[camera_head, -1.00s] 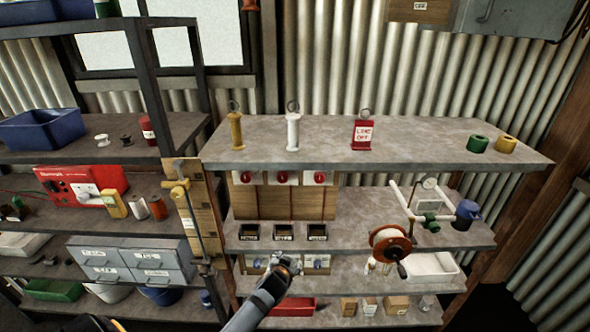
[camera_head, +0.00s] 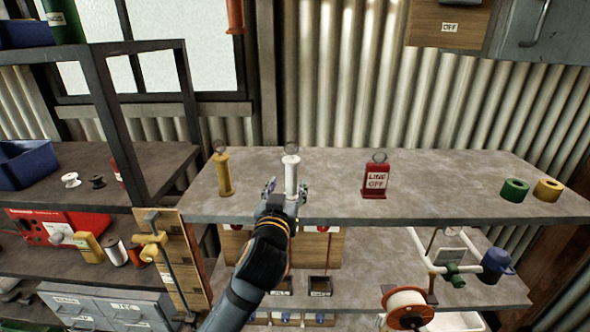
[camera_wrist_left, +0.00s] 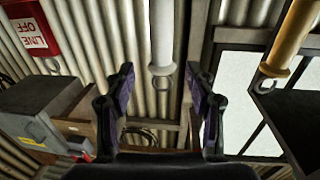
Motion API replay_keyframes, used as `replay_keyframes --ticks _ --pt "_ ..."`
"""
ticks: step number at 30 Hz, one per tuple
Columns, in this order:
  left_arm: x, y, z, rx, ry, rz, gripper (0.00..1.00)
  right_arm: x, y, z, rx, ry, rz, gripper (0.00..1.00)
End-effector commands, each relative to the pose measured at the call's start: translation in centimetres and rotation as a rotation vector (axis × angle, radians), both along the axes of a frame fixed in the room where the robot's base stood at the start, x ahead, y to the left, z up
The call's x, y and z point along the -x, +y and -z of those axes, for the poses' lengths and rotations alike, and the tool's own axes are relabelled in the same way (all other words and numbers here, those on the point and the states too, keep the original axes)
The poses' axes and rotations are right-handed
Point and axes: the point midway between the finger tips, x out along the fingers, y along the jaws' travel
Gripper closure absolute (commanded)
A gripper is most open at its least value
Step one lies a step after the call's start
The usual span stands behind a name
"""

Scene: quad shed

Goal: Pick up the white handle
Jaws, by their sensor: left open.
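The white handle (camera_head: 291,174) stands upright on the top shelf, with a metal ring at its top. My left gripper (camera_head: 286,187) is open, with one finger on each side of the handle in the head view. In the left wrist view the white handle (camera_wrist_left: 162,40) appears upside down, between and beyond the two open fingers of my left gripper (camera_wrist_left: 161,88). I cannot tell whether the fingers touch it. The handle's foot is partly hidden behind the gripper. My right gripper is not in view.
A yellow handle (camera_head: 222,173) stands close to the left on the same shelf (camera_head: 440,180). A red "LINE OFF" tag block (camera_head: 376,178) stands to the right. The corrugated wall rises behind.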

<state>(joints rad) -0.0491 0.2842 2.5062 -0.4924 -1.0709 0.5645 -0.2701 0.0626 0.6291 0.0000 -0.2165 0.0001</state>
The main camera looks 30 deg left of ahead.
Motion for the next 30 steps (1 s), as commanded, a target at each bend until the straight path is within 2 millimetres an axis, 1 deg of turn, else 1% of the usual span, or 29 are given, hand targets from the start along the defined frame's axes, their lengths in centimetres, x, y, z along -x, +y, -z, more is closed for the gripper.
replay_keyframes --ticks 2,5,6,9,10,11,13,14,18,21,23,25,27,30 --pt "-0.2 0.1 0.3 -0.001 -0.002 0.001 0.44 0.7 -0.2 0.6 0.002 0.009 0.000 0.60" --pt "-1.1 0.4 0.8 -0.004 -0.006 0.003 0.44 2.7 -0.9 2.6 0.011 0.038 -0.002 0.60" --pt "-1.6 0.6 0.9 -0.004 -0.007 0.002 0.44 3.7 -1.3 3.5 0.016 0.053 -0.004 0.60" --pt "-2.5 1.2 0.8 -0.005 -0.006 -0.001 0.44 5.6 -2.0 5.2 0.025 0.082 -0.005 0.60" --pt "-3.1 1.5 0.0 -0.003 0.003 -0.002 0.44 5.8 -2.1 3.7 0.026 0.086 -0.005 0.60" --pt "-3.6 1.7 -0.2 -0.003 0.003 -0.001 0.44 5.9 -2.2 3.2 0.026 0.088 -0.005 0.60" --pt "-4.4 2.0 -0.1 -0.002 0.003 0.000 0.44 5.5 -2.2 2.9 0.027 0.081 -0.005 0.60" --pt "-4.6 2.1 0.0 -0.001 0.003 0.000 0.44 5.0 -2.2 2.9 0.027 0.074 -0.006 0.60" --pt "-4.9 2.3 0.1 0.001 0.002 0.001 0.44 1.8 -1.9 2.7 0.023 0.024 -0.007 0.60" --pt "-5.6 2.7 -0.1 -0.002 0.005 -0.001 0.44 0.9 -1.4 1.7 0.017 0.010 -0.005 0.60" --pt "-6.6 3.3 -0.1 -0.003 0.006 -0.002 0.44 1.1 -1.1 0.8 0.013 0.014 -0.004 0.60" --pt "-7.7 3.9 0.1 -0.002 0.006 -0.001 0.44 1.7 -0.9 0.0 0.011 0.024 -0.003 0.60" --pt "-8.6 4.3 0.2 0.000 0.002 0.000 0.44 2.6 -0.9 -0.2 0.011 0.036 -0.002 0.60" --pt "-9.3 4.6 0.5 0.000 0.003 0.001 0.44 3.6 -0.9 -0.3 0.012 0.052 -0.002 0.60"
